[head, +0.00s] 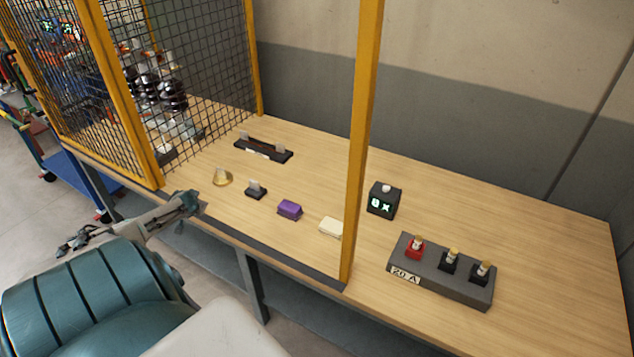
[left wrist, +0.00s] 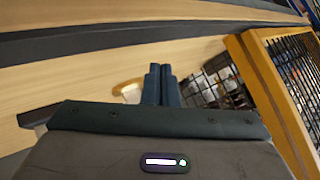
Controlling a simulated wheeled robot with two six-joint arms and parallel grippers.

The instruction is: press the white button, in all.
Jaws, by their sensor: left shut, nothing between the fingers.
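The white button (head: 386,187) sits on top of a small dark box (head: 382,206) whose lit display reads "0x". The box stands on the wooden table, right of the yellow post. My left gripper (head: 190,202) is at the table's front edge on the left, well away from the button, with the post between them. Its two fingers are together and empty, as the left wrist view (left wrist: 161,84) also shows. The button does not show clearly in the left wrist view. My right gripper is out of view.
A yellow post (head: 360,150) rises at the table's front edge; mesh panels (head: 195,70) close the left. A brass dome (head: 222,178), small dark stand (head: 256,193), purple block (head: 289,210) and cream block (head: 330,227) line the front. A grey "20 A" block (head: 430,283) lies right.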

